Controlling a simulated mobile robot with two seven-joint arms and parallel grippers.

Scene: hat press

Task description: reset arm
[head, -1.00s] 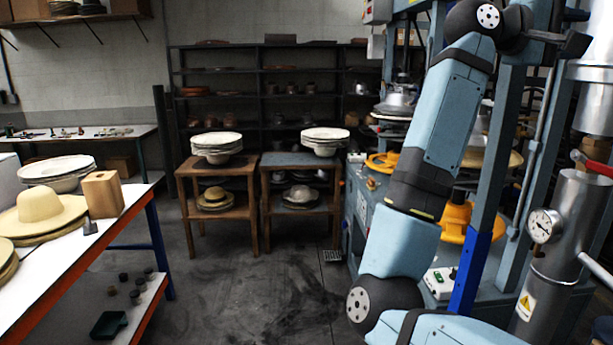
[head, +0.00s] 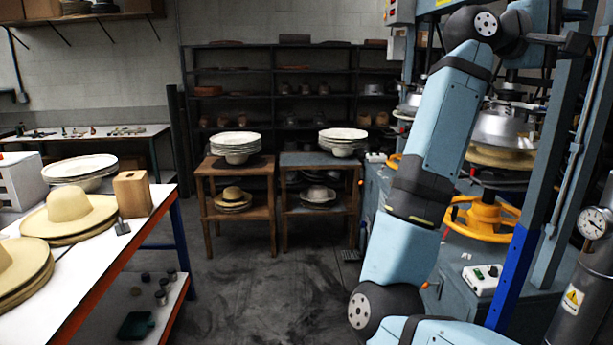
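My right arm (head: 435,140) comes in from the bottom right and is folded upward in front of the press machine. Its elbow is low at the picture's bottom and its wrist is high at the top right. The dark end of the arm, where my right gripper (head: 568,42) seems to be, points right beside the press frame. Its fingers are too unclear to tell open from shut, and I see nothing held in it. My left arm and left gripper are out of view.
The press machine (head: 482,222), with yellow handwheels and a gauge (head: 593,222), fills the right side close to my arm. A white-topped table (head: 75,272) with straw hats (head: 68,212) stands at left. The floor between is clear.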

